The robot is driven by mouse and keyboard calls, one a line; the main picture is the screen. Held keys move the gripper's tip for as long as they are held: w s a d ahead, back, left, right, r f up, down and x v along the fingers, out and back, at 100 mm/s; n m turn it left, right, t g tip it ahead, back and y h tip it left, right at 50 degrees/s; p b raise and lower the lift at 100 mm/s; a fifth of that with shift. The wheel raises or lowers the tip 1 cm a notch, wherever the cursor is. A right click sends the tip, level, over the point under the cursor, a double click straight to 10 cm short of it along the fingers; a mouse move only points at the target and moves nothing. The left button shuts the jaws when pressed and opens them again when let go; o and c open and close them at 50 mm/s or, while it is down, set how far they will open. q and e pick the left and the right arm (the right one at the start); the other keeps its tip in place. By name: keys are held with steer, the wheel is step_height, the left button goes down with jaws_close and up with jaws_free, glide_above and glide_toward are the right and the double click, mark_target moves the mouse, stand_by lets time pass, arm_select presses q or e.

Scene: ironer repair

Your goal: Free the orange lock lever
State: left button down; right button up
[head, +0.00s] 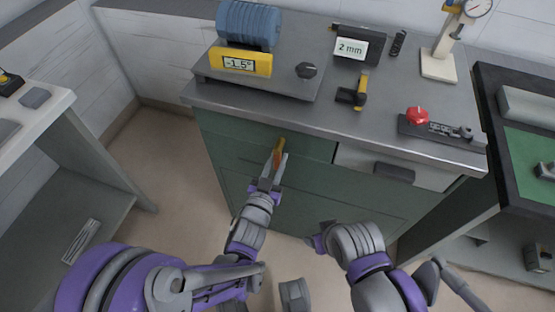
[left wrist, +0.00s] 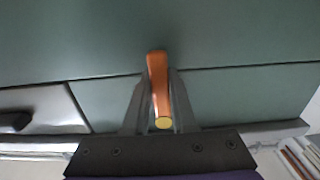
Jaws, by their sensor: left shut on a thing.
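The orange lock lever (head: 279,147) sticks out from the green front of the workbench cabinet, below the worktop. In the left wrist view the lever (left wrist: 158,85) stands between my left gripper's fingers, its yellow round end towards the camera. My left gripper (head: 272,168) is shut on the lever, and it also shows in the left wrist view (left wrist: 157,108). My right gripper (head: 318,240) is low in front of the cabinet, its fingers mostly hidden, so its opening cannot be told.
A grey drawer front with a dark handle (head: 394,172) is right of the lever. On the worktop stand a blue roller (head: 247,25), a yellow angle display (head: 240,62), a 2 mm display (head: 352,47) and a red knob (head: 417,116). The floor (head: 190,190) at left is clear.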

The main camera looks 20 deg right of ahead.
mark_target(263, 135)
arm_select(q)
steer(key=shift+a, duration=0.1)
steer(key=m, duration=0.2)
steer(key=w+a+m+b, duration=0.1)
steer(key=m, duration=0.1)
steer(key=a+m, duration=0.1)
steer(key=m, duration=0.1)
steer(key=shift+w+a+r+m, duration=0.1)
steer(key=shift+w+r+m, duration=0.2)
steer(key=shift+r, duration=0.1)
steer(key=m, duration=0.1)
steer(key=r+m, duration=0.1)
steer(key=shift+w+a+m, duration=0.25)
steer(key=shift+a+m, duration=0.05)
steer(key=shift+a, duration=0.05)
steer(key=m, duration=0.1)
steer(key=r+m+p, duration=0.1)
steer(key=m, duration=0.1)
steer(key=a+m, duration=0.1)
steer(key=shift+w+r+m, duration=0.3)
steer(key=shift+w+a+r+m+p, duration=0.1)
steer(key=shift+r+m+p, duration=0.4)
steer(key=shift+m, duration=0.55)
steer(key=shift+r+m+p, duration=0.35)
steer(key=shift+m+p, duration=0.1)
steer(key=shift+m, duration=0.6)
steer(key=c, duration=0.7)
jaws_free()
